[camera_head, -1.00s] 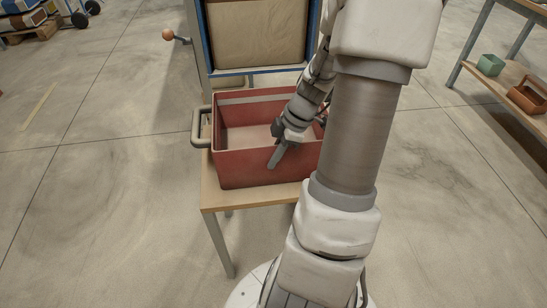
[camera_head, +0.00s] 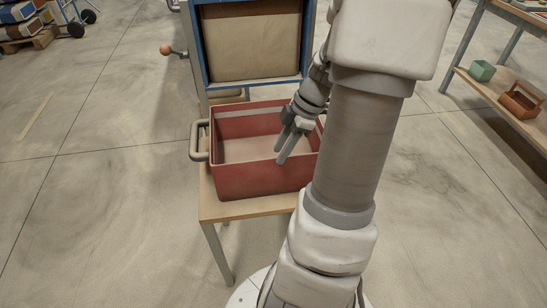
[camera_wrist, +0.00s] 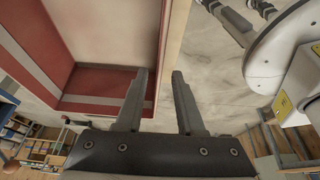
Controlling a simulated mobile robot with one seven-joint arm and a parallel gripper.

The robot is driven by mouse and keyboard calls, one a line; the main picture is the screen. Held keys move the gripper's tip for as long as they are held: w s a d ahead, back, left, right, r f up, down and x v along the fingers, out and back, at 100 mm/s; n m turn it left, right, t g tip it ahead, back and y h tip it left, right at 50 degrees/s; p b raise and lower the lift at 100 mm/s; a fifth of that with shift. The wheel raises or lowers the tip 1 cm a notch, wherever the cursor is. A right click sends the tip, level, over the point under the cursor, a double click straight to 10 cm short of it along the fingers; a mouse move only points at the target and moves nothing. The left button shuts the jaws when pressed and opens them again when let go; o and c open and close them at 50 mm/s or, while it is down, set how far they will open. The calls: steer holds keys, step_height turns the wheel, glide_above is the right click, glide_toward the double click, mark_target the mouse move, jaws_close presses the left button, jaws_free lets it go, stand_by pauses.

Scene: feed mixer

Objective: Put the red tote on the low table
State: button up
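The red tote (camera_head: 262,175) sits upright on a small wooden table (camera_head: 250,208) with grey metal legs, which looks like the low table. The tote looks empty, and a grey handle (camera_head: 197,141) sticks out at its left. My gripper (camera_head: 282,155) is at the tote's right side, above its opening. In the wrist view, my gripper (camera_wrist: 159,78) is open with nothing clamped. The tote's red wall (camera_wrist: 90,88) shows beside the left finger. I cannot tell whether a finger touches it. My arm hides the tote's right end.
A blue-framed machine (camera_head: 207,45) with a beige panel stands right behind the table. An orange knob (camera_head: 166,51) juts out at its left. A shelf at the right holds a green bin (camera_head: 481,70) and a brown basket (camera_head: 520,101).

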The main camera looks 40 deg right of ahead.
steer(key=v, duration=0.4)
steer(key=shift+p, duration=0.4)
